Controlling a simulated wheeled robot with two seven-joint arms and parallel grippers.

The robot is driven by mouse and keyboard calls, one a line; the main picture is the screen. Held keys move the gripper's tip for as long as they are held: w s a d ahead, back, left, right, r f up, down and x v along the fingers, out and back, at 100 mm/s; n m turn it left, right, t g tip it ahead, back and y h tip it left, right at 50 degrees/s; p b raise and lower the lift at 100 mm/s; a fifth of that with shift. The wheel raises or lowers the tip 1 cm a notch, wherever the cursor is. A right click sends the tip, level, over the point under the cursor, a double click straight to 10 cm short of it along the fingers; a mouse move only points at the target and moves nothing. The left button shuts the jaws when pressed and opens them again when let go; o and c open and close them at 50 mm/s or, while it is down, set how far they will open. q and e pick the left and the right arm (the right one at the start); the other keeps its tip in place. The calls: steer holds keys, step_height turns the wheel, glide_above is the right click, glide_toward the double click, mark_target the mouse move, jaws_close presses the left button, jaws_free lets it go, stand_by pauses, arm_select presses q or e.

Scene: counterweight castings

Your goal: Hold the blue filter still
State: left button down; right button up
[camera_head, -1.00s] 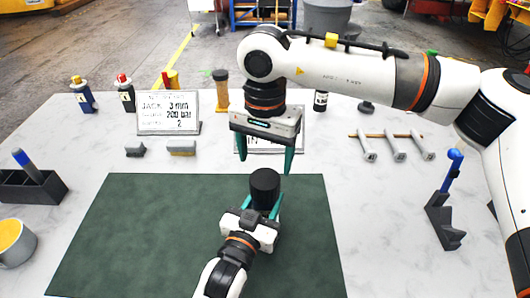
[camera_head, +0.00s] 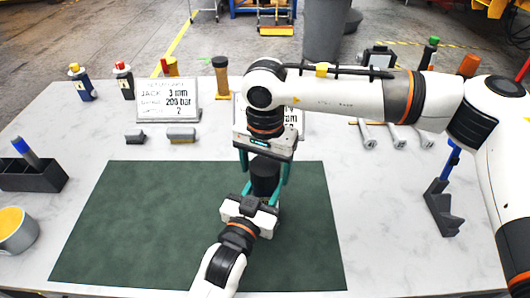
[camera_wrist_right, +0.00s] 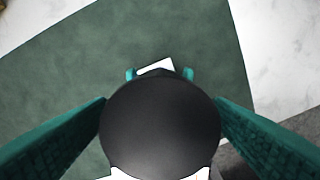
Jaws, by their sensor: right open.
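A black cylinder (camera_head: 265,176) stands upright on the green mat (camera_head: 130,225); no blue shows on it. Its round top (camera_wrist_right: 160,125) fills the middle of the right wrist view. My left gripper (camera_head: 261,191) reaches in from below and is shut on the cylinder's lower part, a finger on each side. Its fingertips show beyond the cylinder in the right wrist view. My right gripper (camera_head: 264,178) is open above it, pointing down, with its teal fingers on either side of the cylinder's top. The lower side of the cylinder is partly hidden by the left gripper.
Small bottles (camera_head: 82,83), a sign (camera_head: 168,101) and grey blocks (camera_head: 181,134) stand behind the mat. A black box (camera_head: 30,177) and a can (camera_head: 15,232) are at left. A dark holder with a blue tool (camera_head: 443,205) stands at right. The mat's left part is clear.

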steer(key=shift+f, duration=0.4)
steer(key=shift+c, duration=0.3)
steer(key=c, duration=0.9)
steer(key=m, duration=1.6)
steer(key=shift+m, duration=0.3)
steer(key=m, duration=1.1)
steer(key=o, duration=1.1)
